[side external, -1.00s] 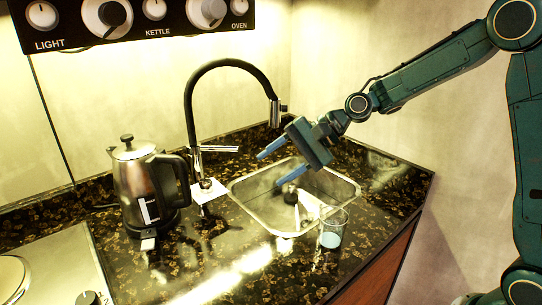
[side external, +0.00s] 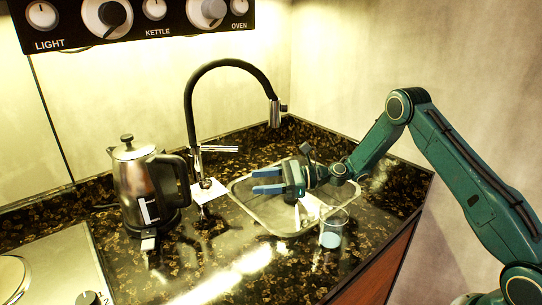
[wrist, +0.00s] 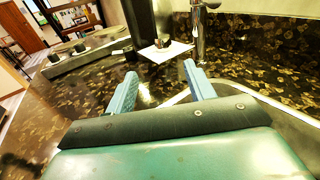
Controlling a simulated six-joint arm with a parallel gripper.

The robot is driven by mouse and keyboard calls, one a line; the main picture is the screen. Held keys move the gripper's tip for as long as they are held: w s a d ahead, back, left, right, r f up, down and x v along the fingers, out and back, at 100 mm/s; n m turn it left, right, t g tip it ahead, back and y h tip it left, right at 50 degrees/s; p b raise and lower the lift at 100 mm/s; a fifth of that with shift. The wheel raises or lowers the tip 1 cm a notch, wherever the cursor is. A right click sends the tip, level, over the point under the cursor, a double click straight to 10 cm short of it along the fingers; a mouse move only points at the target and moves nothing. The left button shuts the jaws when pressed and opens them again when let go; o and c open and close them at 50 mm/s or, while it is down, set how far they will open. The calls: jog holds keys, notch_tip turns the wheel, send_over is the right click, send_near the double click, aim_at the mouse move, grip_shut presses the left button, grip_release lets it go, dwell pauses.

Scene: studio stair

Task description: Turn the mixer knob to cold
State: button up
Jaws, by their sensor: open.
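A small dark knob (side external: 205,184), apparently the mixer knob, sits on a white plate (side external: 213,194) at the foot of the tap (side external: 192,120). In the wrist view the knob (wrist: 162,42) shows ahead, roughly in line with the gap between my fingers; its markings are too small to read. My gripper (side external: 254,181) is open and empty above the sink, its blue fingers pointing left toward the knob and apart from it. In the wrist view both fingertips of my gripper (wrist: 158,72) are spread and touch nothing.
The sink (side external: 262,219) lies below my gripper, with a glass of blue liquid (side external: 333,229) at its front right. A steel kettle (side external: 135,190) stands left of the knob. A hob (side external: 50,275) is at the front left. The tap's spout arches above.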

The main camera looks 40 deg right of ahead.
aim_at(213, 189)
jog(key=shift+w+d+f+m+t, duration=0.15)
jog(key=shift+d+f+m+t, duration=0.15)
jog(key=shift+m, duration=0.2)
jog(key=shift+a, duration=0.1)
jog(key=shift+x, duration=6.8)
jog(key=c, duration=1)
jog(key=shift+w+r+n+g+y, duration=0.15)
jog(key=shift+n+g+y, duration=0.4)
jog(key=shift+n+g, duration=0.35)
jog(key=shift+w+f+n+g+y, duration=0.1)
jog(key=shift+n+g+y, duration=0.5)
jog(key=shift+g, duration=0.5)
